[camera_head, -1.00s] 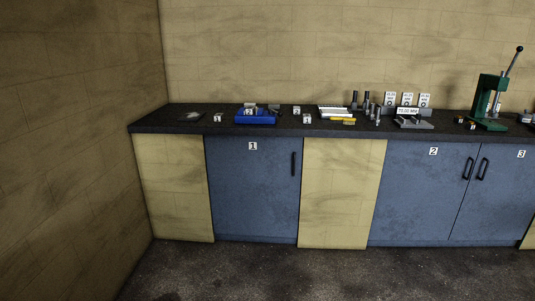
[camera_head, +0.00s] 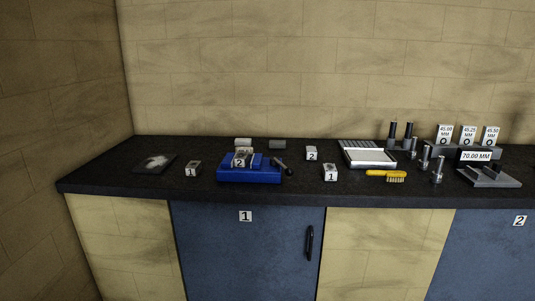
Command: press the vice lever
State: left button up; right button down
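The blue vice (camera_head: 249,176) sits on the dark worktop, left of centre, near the front edge. A block labelled 2 (camera_head: 240,161) is at the vice's top. A short dark lever (camera_head: 281,166) with a round knob sticks out at the vice's right side. Neither of my grippers is in view.
Blocks labelled 1 stand left (camera_head: 193,169) and right (camera_head: 330,173) of the vice, with a block labelled 2 (camera_head: 312,153) behind. A white tray (camera_head: 370,157), a yellow brush (camera_head: 386,175) and several metal pins are further right. A wall closes the left side.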

aim_at(282, 165)
jog(key=i+l+u, duration=0.1)
jog(key=i+u, duration=0.15)
jog(key=i, duration=0.15)
jog(key=i+l+u, duration=0.15)
jog(key=i+u, duration=0.15)
jog(key=i, duration=0.15)
jog(key=i+l+u, duration=0.25)
jog(key=i, duration=0.15)
